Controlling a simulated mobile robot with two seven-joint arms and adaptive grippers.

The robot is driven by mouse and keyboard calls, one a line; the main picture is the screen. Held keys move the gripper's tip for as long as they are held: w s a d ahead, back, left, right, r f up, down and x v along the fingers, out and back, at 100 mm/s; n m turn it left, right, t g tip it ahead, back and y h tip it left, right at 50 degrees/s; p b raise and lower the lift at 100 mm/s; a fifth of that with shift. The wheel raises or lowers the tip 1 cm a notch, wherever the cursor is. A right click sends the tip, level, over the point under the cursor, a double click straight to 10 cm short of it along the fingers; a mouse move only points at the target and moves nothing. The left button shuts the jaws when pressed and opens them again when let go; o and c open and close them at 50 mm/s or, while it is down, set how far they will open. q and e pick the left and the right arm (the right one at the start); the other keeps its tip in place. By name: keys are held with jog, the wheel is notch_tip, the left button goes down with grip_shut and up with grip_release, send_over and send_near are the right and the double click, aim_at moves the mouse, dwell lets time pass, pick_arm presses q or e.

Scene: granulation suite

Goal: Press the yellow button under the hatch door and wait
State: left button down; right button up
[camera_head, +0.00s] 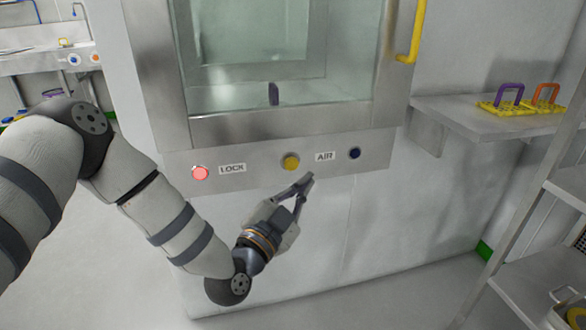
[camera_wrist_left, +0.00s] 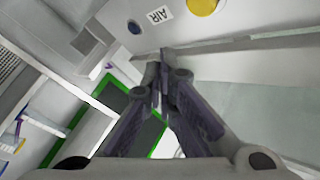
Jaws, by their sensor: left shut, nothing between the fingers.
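The yellow button (camera_head: 290,162) sits on the metal panel under the glazed hatch door (camera_head: 262,60), left of the AIR label. It also shows at the top of the left wrist view (camera_wrist_left: 203,4). My left gripper (camera_head: 309,179) is shut and empty. In the head view its fingertips appear just below and to the right of the yellow button. In the left wrist view the closed fingertips (camera_wrist_left: 163,56) lie below the button with a visible gap, so they look apart from it. My right gripper is in neither view.
A lit red button (camera_head: 200,173) beside the LOCK label is on the panel's left. A dark blue button (camera_head: 355,153) is right of AIR. A yellow handle (camera_head: 411,32) runs along the door's right side. A shelf (camera_head: 470,118) at right bears a yellow rack (camera_head: 520,108). A shelving unit stands at lower right.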

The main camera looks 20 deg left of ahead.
aim_at(294, 169)
pick_arm(q)
jog(key=shift+w+a+b, duration=0.25)
jog(key=shift+w+a, duration=0.5)
jog(key=shift+w, duration=0.3)
jog(key=shift+w+a+b, duration=0.25)
jog(key=shift+w+a, duration=0.45)
jog(key=shift+w, duration=0.35)
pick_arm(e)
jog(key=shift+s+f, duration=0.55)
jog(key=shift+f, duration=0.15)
pick_arm(q)
jog(key=shift+w, duration=0.1)
jog(key=shift+w+a, duration=0.25)
jog(key=shift+w+a, duration=0.25)
jog(key=shift+w, duration=0.15)
jog(key=shift+s+d+p, duration=0.4)
jog(key=shift+s+d, duration=0.1)
jog(key=shift+s, duration=0.25)
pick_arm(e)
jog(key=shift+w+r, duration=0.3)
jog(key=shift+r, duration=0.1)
